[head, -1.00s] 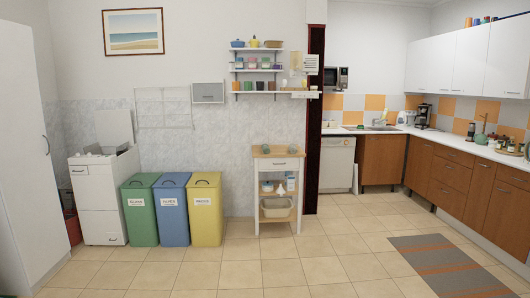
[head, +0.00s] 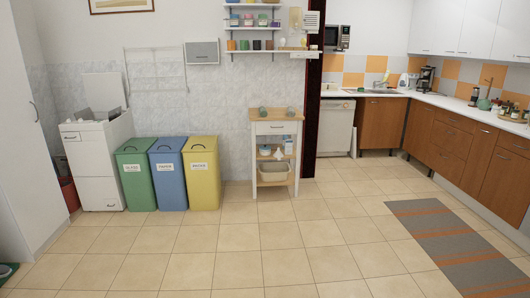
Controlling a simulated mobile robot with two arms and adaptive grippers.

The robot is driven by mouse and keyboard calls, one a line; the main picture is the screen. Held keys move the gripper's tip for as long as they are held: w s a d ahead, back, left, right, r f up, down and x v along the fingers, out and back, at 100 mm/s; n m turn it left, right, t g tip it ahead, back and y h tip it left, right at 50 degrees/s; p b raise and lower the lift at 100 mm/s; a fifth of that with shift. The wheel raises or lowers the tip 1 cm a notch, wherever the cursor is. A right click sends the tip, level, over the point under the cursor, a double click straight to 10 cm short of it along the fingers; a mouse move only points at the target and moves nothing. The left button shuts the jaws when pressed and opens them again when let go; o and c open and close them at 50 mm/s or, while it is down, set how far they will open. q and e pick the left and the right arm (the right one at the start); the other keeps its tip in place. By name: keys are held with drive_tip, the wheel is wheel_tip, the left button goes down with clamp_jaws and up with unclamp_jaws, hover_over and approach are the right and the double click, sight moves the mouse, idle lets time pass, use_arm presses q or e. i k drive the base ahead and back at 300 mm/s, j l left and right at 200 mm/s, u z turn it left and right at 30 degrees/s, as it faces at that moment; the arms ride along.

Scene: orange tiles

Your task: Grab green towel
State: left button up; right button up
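I cannot clearly make out a green towel in the head view. Two small grey-green items (head: 262,111) sit on top of the wooden kitchen cart (head: 276,128); they are too small to tell what they are. A small green patch (head: 360,90) shows on the counter by the sink, also too small to name. Part of a dark green object (head: 6,271) shows on the floor at the lower left edge. Neither of my grippers is in view.
Green (head: 137,178), blue (head: 170,178) and yellow (head: 202,177) bins stand by the wall beside a top-loading washer (head: 97,165). A striped rug (head: 450,240) lies at right before the brown cabinets. The tiled floor (head: 215,250) in front is clear.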

sight(263, 112)
drive_tip(key=i, duration=2.35)
drive_tip(key=i+l, duration=0.1)
drive_tip(key=i, duration=0.6)
drive_tip(key=i+u, duration=0.1)
drive_tip(key=i, duration=0.6)
drive_tip(key=i+l, duration=0.2)
drive_tip(key=i, duration=0.5)
drive_tip(key=j+u, duration=0.05)
